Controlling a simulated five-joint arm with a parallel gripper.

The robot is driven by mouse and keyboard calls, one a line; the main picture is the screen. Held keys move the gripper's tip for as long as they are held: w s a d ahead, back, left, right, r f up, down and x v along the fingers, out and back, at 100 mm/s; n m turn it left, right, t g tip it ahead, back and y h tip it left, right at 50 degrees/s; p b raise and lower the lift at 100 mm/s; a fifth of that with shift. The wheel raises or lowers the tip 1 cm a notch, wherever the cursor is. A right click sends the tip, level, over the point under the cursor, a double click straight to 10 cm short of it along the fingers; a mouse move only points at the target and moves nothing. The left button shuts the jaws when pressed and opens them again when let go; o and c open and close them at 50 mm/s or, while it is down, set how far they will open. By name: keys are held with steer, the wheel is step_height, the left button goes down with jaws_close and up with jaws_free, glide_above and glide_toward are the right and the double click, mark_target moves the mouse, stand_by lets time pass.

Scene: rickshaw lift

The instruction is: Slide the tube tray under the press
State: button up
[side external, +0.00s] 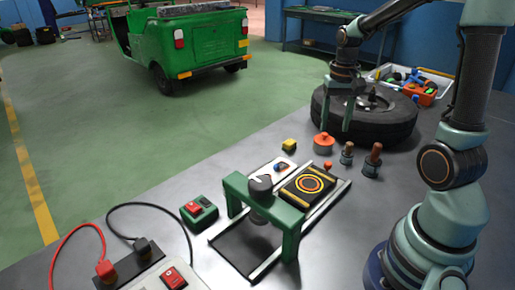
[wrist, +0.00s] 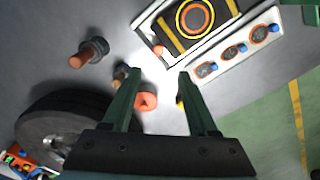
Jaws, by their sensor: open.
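The tube tray (side external: 308,186) is a black square plate with yellow edge bands and an orange-yellow ring. It lies on the pale rails, with a small orange knob (side external: 327,166) at its near-gripper end. The tray shows at the top of the wrist view (wrist: 195,18), its knob (wrist: 158,50) just beyond my fingertips. The press (side external: 290,245) is a green frame with a grey cylinder head (side external: 261,188), straddling the rails' other end; the bed under it is empty. My gripper (side external: 337,128) is open and empty, raised behind the tray's knob end; it also shows in the wrist view (wrist: 158,80).
An orange round piece (side external: 324,143), yellow block (side external: 289,145) and two wooden-handled pieces (side external: 347,153) (side external: 373,160) stand near the tray. A tyre (side external: 365,118) lies behind. A white strip with round parts (wrist: 238,48) flanks the tray. A red-button box (side external: 199,212) stands beside the press.

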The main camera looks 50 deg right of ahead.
mark_target(328, 163)
step_height(328, 163, down, 12)
steer(key=shift+d+f, duration=0.15)
stand_by(0.4)
jaws_close()
stand_by(1.4)
